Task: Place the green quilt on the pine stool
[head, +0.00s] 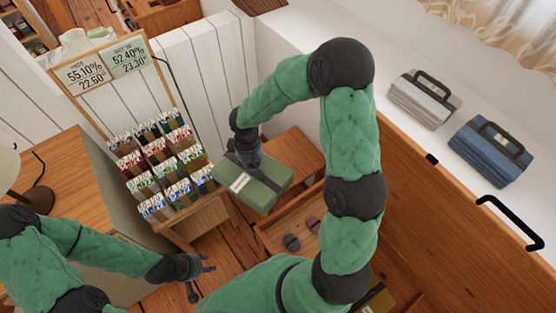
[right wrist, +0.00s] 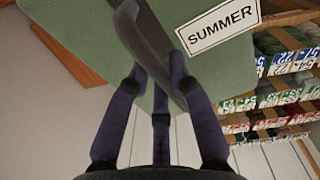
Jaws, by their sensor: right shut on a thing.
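The green quilt (head: 262,192) is a folded block with a white label and a dark handle. In the right wrist view the quilt (right wrist: 90,40) fills the top, its label reading "SUMMER". My right gripper (head: 247,158) is shut on the quilt's handle, with the fingers (right wrist: 160,75) on both sides of the strap. A wooden top (head: 300,152), apparently the pine stool, shows behind and right of the quilt, which partly hides it. I cannot tell whether they touch. My left gripper (head: 203,276) is open and empty at the lower left.
A rack of labelled yarn or thread (head: 160,165) stands close left of the quilt. An open wooden tray or drawer (head: 270,232) holds dark slipper-like things. A grey bundle (head: 420,100) and a blue bundle (head: 485,155) lie on the white ledge at right. A desk (head: 60,185) is at left.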

